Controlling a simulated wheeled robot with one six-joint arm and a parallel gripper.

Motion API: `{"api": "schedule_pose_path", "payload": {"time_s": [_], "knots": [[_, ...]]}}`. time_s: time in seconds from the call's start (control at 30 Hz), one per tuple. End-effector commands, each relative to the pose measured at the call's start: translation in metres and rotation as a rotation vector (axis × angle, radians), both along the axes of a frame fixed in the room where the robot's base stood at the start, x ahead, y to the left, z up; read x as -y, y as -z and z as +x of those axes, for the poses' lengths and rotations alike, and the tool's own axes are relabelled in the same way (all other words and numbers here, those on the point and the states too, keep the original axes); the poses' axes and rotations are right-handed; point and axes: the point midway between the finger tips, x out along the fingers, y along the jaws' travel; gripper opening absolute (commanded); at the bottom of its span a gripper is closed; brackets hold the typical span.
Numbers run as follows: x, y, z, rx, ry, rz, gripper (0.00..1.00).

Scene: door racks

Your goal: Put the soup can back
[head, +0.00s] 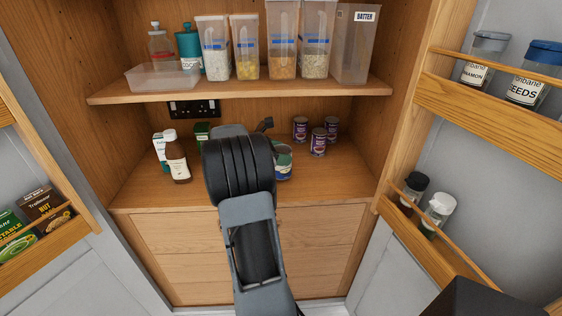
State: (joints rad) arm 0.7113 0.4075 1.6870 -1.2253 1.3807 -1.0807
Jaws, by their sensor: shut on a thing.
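A can with a green and blue label, which I take as the soup can (284,163), shows just right of my wrist, low over the cupboard's counter. Its left side is hidden behind my arm. My gripper (262,126) points into the cupboard and is mostly hidden by my own wrist; only a dark part shows above the can. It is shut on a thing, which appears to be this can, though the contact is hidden. I cannot tell whether the can touches the counter.
Three small purple cans (318,142) stand at the counter's back right. Bottles (178,160) and a green box (203,132) stand left. The shelf (240,91) above holds several tubs. Open doors with racks (490,105) flank both sides. The counter's right front is clear.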

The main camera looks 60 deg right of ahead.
Motion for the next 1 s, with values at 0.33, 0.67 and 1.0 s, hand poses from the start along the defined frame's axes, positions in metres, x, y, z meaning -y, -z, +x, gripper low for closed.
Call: {"api": "schedule_pose_path", "payload": {"time_s": [0.33, 0.67, 1.0], "knots": [[0.005, 0.029, 0.003, -0.002, 0.001, 0.0, 0.37], [0.005, 0.036, 0.003, 0.001, 0.0, -0.002, 0.37], [0.005, 0.041, 0.003, 0.001, 0.0, -0.001, 0.86]]}}
